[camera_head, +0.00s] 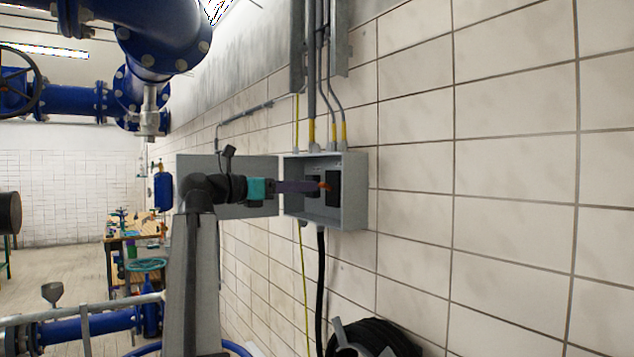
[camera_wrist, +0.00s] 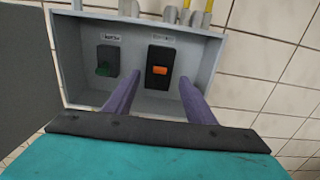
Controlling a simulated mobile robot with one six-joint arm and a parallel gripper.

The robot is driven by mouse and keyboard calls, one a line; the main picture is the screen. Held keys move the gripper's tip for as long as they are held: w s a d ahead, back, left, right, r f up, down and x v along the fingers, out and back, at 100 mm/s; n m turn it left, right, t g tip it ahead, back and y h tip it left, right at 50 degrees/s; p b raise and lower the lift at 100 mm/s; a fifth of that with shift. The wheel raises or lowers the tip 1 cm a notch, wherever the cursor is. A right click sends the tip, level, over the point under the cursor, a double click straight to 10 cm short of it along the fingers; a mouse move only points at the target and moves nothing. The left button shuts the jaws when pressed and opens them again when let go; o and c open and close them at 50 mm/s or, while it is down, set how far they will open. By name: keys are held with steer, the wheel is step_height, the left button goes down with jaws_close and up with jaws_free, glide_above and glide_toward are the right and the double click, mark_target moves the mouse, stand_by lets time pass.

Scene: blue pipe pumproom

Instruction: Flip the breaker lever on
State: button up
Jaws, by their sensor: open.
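The grey breaker box (camera_head: 353,190) is fixed to the tiled wall with its door (camera_head: 225,155) swung open to the left. In the wrist view the box (camera_wrist: 215,60) holds two black breakers. The orange lever shows between the fingers, beyond the tips; contact cannot be told. In the head view my gripper (camera_head: 318,187) partly hides the breakers.
Conduits (camera_head: 322,80) enter the box from above. A black cable (camera_head: 320,270) and a yellow-green wire hang below it, with a coiled black hose (camera_head: 375,340) on the wall lower down. Blue pipes (camera_head: 165,30) and a cluttered workbench (camera_head: 140,228) stand to the left.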

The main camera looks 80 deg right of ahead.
mark_target(321, 185)
steer(key=shift+p+x, duration=0.9)
steer(key=shift+x, duration=2.1)
steer(key=c, duration=1)
steer(key=shift+d+r+t+y+p, duration=0.1)
steer(key=shift+r+t+y+p, duration=0.3)
steer(key=shift+t+p, duration=0.1)
steer(key=shift+c, duration=0.2)
steer(key=shift+f, duration=0.1)
